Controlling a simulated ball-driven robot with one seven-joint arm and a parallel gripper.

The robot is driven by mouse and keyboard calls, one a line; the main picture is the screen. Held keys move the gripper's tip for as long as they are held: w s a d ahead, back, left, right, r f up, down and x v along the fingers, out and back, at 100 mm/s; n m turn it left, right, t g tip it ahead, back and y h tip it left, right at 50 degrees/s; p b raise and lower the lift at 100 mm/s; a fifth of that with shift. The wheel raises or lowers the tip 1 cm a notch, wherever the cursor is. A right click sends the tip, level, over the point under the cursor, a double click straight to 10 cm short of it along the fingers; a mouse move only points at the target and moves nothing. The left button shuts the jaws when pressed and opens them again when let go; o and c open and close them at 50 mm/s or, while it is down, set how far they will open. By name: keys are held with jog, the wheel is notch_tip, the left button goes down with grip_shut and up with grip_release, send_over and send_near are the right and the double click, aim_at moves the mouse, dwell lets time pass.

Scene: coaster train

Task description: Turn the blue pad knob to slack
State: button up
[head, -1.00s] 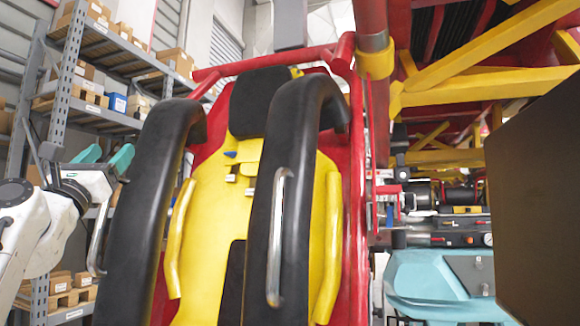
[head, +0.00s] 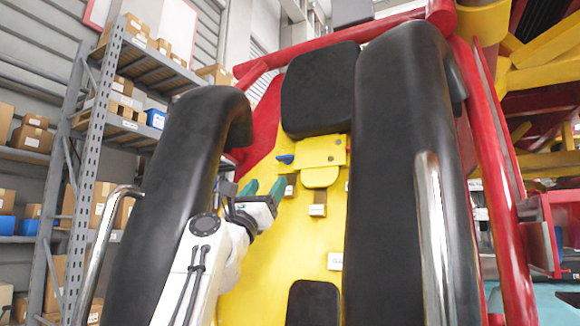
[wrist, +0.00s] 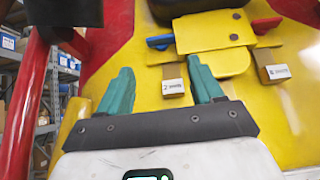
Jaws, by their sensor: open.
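The blue knob (head: 285,158) is on the left edge of a yellow block below the black headrest (head: 318,92). It also shows in the wrist view (wrist: 160,41), level and pointing left, beyond and above my fingertips. A red knob (wrist: 266,25) is on the block's right side in the wrist view. My gripper (head: 264,188) is open and empty, with its teal fingers apart, below and left of the blue knob. In the wrist view my gripper (wrist: 163,84) points toward the yellow seat back and touches no knob.
Black padded restraints (head: 186,170) stand on both sides of the seat. Small labelled tabs (wrist: 173,86) hang below the knobs. A red frame tube (wrist: 28,100) is at the left in the wrist view. Shelves with boxes (head: 130,90) are at the left.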

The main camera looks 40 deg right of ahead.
aim_at(284, 158)
jog(key=p+x, duration=0.4)
jog(key=x, duration=0.5)
jog(key=shift+r, duration=0.15)
jog(key=shift+p+x, duration=0.5)
jog(key=shift+x, duration=0.25)
jog(key=shift+c, duration=0.5)
jog(key=c, duration=0.7)
jog(key=shift+o, duration=0.2)
